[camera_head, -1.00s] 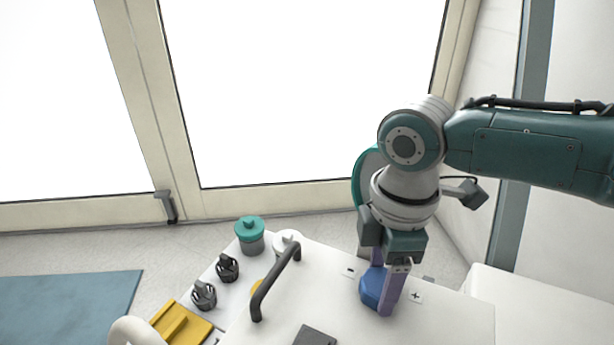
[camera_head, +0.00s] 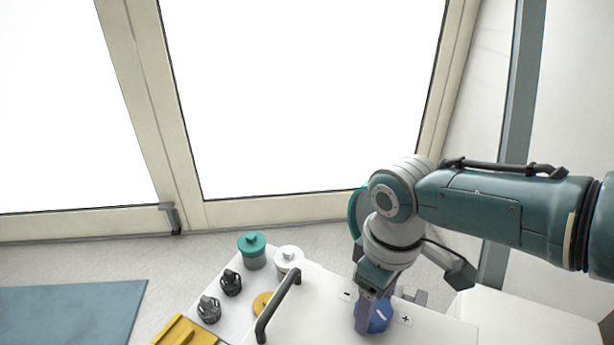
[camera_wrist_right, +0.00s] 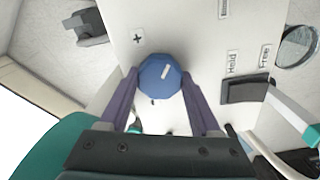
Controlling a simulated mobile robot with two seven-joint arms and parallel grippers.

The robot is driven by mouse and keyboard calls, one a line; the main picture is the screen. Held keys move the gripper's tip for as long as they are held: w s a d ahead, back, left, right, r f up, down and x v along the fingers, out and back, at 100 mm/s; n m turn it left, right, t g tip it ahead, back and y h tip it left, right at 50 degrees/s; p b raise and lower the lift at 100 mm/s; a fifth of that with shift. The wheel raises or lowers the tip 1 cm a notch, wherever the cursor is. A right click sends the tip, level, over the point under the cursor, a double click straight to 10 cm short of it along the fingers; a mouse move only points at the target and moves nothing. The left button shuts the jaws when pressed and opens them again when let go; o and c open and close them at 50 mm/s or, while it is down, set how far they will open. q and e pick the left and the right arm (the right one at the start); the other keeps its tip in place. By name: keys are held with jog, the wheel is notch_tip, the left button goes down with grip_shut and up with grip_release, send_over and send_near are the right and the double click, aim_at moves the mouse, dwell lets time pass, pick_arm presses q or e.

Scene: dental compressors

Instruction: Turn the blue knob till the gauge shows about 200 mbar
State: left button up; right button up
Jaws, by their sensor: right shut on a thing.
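The blue knob (camera_head: 381,316) sits on the white panel top (camera_head: 320,300), with a minus mark to its left and a plus mark to its right in the head view. In the right wrist view the knob (camera_wrist_right: 154,82) shows a short white line, tilted a little off the picture's vertical. My right gripper (camera_wrist_right: 160,76) is shut on the knob, one purple finger at each side; it also shows in the head view (camera_head: 373,312). I cannot make out a gauge or a reading. My left gripper is not in view.
A black handle (camera_head: 278,305) rises left of the knob. Teal-lidded (camera_head: 252,250) and white-lidded (camera_head: 288,261) jars and dark fittings (camera_head: 231,283) stand further left.

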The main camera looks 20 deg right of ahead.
dwell(0.4)
jog(key=o, duration=1.4)
jog(key=shift+r, duration=0.1)
notch_tip(320, 180, up, 9)
jog(key=p, duration=0.6)
jog(key=shift+p, duration=0.35)
jog(key=shift+r, duration=0.4)
jog(key=shift+p, duration=0.3)
